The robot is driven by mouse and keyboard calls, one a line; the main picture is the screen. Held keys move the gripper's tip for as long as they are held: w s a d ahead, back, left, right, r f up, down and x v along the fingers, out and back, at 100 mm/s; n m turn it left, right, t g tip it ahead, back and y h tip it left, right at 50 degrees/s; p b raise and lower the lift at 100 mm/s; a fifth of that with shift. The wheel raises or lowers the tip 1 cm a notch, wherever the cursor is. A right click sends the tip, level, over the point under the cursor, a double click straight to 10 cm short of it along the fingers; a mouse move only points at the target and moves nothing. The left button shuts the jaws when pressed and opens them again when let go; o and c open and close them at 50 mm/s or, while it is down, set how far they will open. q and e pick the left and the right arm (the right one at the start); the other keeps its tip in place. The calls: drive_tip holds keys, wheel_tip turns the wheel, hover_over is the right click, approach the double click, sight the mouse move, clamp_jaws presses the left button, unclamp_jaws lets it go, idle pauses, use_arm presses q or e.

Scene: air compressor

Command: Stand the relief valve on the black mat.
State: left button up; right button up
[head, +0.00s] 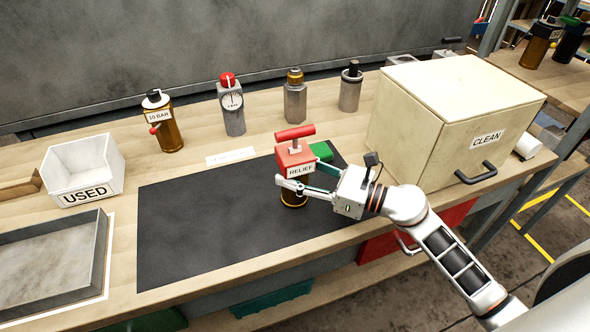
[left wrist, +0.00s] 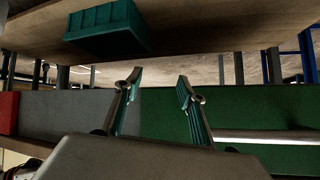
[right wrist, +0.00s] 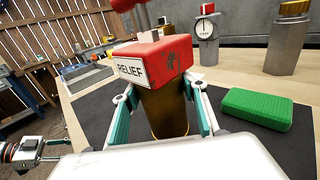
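The relief valve has a red block top labelled RELIEF (head: 296,160), a red T-handle and a brass body (right wrist: 165,110). It is upright over the right part of the black mat (head: 200,220); I cannot tell whether its base rests fully. My right gripper (head: 297,187) reaches in from the right, its fingers on both sides of the body just below the red block. In the right wrist view the fingers (right wrist: 160,90) are spread wide, close to the brass; contact is unclear. My left gripper (left wrist: 160,75) is open and empty, below bench level, and out of the head view.
A green block (head: 321,151) lies behind the valve at the mat's edge. Several other valves and a gauge (head: 233,108) stand at the back. The CLEAN box (head: 420,125) is right; the USED bin (head: 85,170) and grey tray (head: 50,265) are left. The mat's left half is clear.

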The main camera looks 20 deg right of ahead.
drive_tip(key=o, duration=0.3)
drive_tip(key=shift+o, duration=0.2)
use_arm(q)
drive_tip(key=shift+w+r, duration=0.1)
use_arm(e)
drive_tip(key=shift+r, duration=0.1)
drive_tip(key=shift+r, duration=0.25)
drive_tip(key=v, duration=0.4)
drive_tip(key=b+v, duration=0.1)
drive_tip(key=v, duration=0.1)
drive_tip(key=shift+s+d+f, duration=0.1)
drive_tip(key=shift+s+f, duration=0.1)
drive_tip(key=shift+f, duration=0.2)
drive_tip(key=v, duration=0.4)
drive_tip(key=shift+d+r+b, duration=0.1)
drive_tip(key=shift+b, duration=0.2)
drive_tip(key=shift+s+d, duration=0.3)
drive_tip(key=shift+s+d+r, duration=0.15)
drive_tip(key=shift+s+d, duration=0.1)
use_arm(q)
drive_tip(key=shift+w+f, duration=0.1)
drive_tip(key=shift+f, duration=0.2)
